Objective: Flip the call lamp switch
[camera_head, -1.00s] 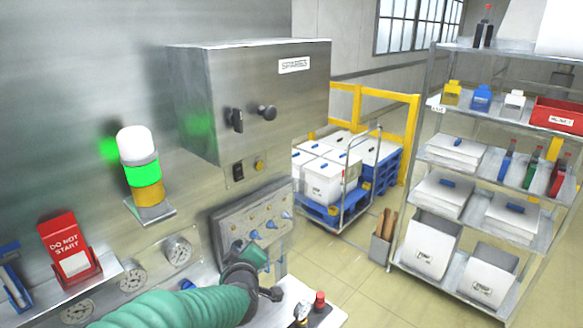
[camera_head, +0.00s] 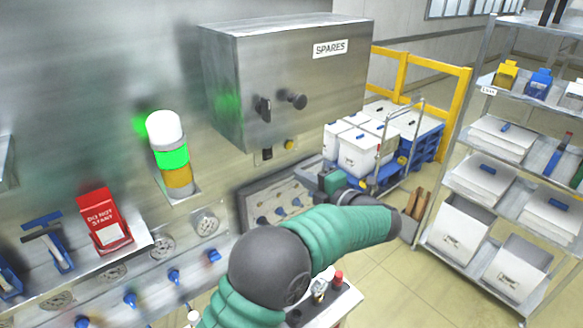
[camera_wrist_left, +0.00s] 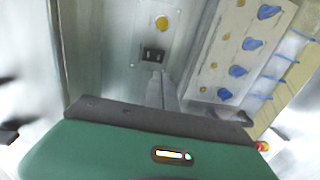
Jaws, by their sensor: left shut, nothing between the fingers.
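A small black switch (camera_head: 267,153) sits on a wall plate under the spares cabinet, beside a round yellow button (camera_head: 289,144). The wrist view also shows the switch (camera_wrist_left: 153,54) and the yellow button (camera_wrist_left: 161,22). A stack lamp (camera_head: 171,155) on the left has a white top, a lit green band and an amber band. My left gripper (camera_wrist_left: 158,76) is shut and empty, its fingertips pointing toward the switch. I cannot tell whether they touch it. In the head view the gripper is partly hidden behind my green forearm. My right gripper is not in view.
The grey spares cabinet (camera_head: 290,75) juts out above the switch. A panel with blue valves (camera_head: 270,205) lies beside the gripper. A shelf rack (camera_head: 500,150) and a cart of white boxes (camera_head: 362,152) stand at right.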

